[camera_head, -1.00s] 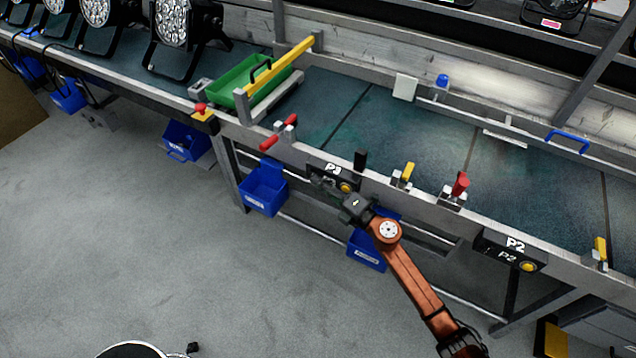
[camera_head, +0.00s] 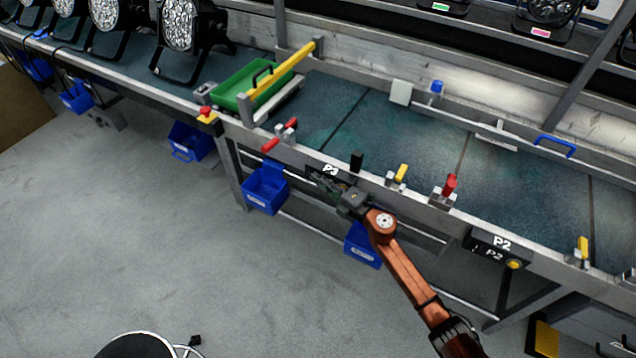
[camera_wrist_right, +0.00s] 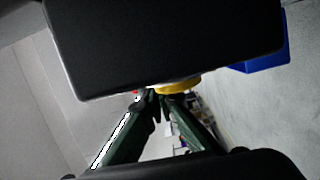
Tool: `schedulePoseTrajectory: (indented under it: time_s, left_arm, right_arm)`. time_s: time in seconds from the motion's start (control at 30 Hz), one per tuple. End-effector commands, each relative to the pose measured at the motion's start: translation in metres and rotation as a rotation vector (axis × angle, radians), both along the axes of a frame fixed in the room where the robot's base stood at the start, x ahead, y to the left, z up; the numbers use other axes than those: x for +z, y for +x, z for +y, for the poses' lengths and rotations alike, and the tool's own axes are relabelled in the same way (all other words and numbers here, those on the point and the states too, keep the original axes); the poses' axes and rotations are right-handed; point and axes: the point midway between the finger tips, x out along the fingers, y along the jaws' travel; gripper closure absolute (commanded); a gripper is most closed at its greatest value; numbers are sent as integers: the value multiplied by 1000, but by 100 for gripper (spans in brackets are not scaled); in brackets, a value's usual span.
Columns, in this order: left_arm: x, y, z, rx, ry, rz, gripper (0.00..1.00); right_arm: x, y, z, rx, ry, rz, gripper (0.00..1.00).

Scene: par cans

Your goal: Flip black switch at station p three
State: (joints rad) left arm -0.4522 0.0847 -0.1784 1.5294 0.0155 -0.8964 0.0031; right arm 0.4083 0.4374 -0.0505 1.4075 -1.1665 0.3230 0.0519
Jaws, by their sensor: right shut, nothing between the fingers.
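The P3 panel (camera_head: 330,171) is a dark box with white lettering on the bench's front edge. The shut fingertips (camera_wrist_right: 158,95) are close to that part; contact cannot be told. A small red spot shows beside them. My left gripper is out of view.
Red-handled clamp (camera_head: 280,136), yellow clamp (camera_head: 400,174) and red clamp (camera_head: 448,187) line the bench edge. Blue bins (camera_head: 265,188) and (camera_head: 362,245) hang below. The P2 panel (camera_head: 497,246) is to the right. Open floor (camera_head: 180,260) lies in front.

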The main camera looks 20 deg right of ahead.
Motion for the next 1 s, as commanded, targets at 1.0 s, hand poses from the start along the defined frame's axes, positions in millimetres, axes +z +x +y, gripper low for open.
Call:
schedulePoseTrajectory:
  time_s: [1.0]
  left_arm:
    - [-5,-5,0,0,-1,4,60]
  right_arm:
    - [-2,0,-1,-1,6,7,100]
